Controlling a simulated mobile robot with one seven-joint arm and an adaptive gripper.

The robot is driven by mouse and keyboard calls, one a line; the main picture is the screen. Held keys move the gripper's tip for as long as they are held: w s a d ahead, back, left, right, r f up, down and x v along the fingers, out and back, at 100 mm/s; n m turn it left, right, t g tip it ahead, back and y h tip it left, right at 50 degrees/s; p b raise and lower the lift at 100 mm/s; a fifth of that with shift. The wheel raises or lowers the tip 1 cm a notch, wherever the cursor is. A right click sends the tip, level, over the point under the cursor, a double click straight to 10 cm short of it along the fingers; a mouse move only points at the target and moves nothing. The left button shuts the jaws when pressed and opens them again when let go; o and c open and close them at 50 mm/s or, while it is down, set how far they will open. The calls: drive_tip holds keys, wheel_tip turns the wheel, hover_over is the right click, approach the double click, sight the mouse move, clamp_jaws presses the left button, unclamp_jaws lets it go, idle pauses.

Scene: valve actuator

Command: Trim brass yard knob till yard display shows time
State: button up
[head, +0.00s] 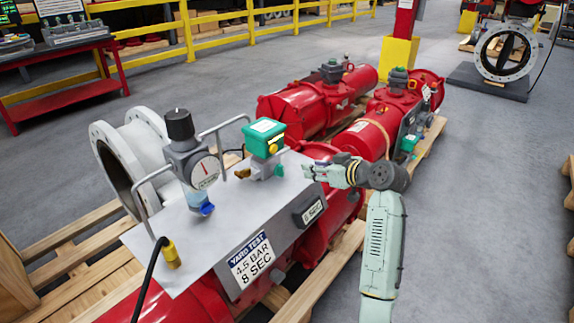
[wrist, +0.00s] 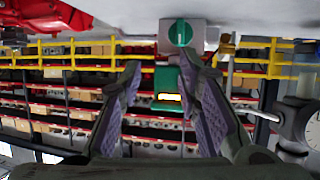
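A sloped grey panel (head: 190,245) carries a sign (head: 252,262) reading "YARD TEST 4.5 BAR 8 SEC". A dark display (head: 313,211) on its right face reads in SEC; its digit is unclear. A green-topped valve unit (head: 263,136) stands on the panel with a yellow knob (head: 272,148), a brass piece (head: 242,173) at its left and a green slotted knob (head: 279,171). The wrist view shows the slotted knob (wrist: 180,33) and brass piece (wrist: 226,46). I cannot tell which is the yard knob. My gripper (head: 306,171) is open and empty, right of the unit, fingers (wrist: 160,68) apart.
A regulator with a black cap and gauge (head: 204,170) stands left of the valve unit. Metal handles (head: 222,125) rise from the panel. Red actuators (head: 310,105) lie behind on wooden pallets. Open grey floor (head: 480,200) lies to the right.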

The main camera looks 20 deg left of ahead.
sight(283, 167)
drive_tip(key=a+f+p, duration=0.1)
drive_tip(key=a, duration=0.2)
drive_tip(key=w+a+f+n+g+p, duration=0.1)
drive_tip(key=a, duration=0.1)
drive_tip(key=w+a+f+n+g+y+p, duration=0.1)
drive_tip(key=a, duration=0.2)
drive_tip(key=shift+w+a+f, duration=0.15)
drive_tip(key=shift+a+f, duration=0.1)
drive_tip(key=shift+a, duration=0.05)
drive_tip(key=shift+w+a+f, duration=0.25)
drive_tip(key=shift+a+f, duration=0.1)
drive_tip(key=shift+a, duration=0.25)
drive_tip(key=shift+c, duration=0.3)
clamp_jaws()
